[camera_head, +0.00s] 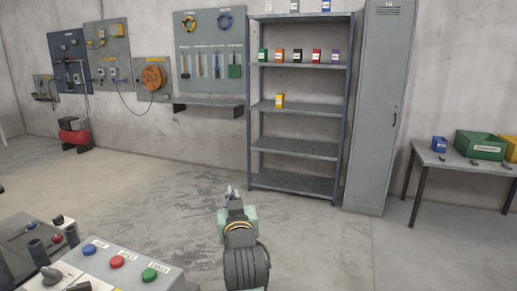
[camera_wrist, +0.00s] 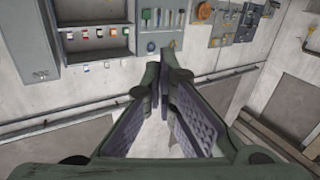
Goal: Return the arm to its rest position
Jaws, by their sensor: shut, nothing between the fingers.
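My arm rises from the bottom middle of the head view, with a dark ribbed section and pale green housings. My gripper (camera_head: 231,190) is at its far end, above open floor and apart from everything around it. In the wrist view my gripper (camera_wrist: 167,68) shows two green fingers with dark ribbed pads. The fingertips come together and nothing is held between them.
A control panel (camera_head: 115,265) with blue, red and green buttons is at the bottom left. A metal shelf (camera_head: 297,147), a grey locker (camera_head: 376,110) and a table (camera_head: 462,168) line the wall. Wall tool boards (camera_head: 211,90) hang left. The middle floor is clear.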

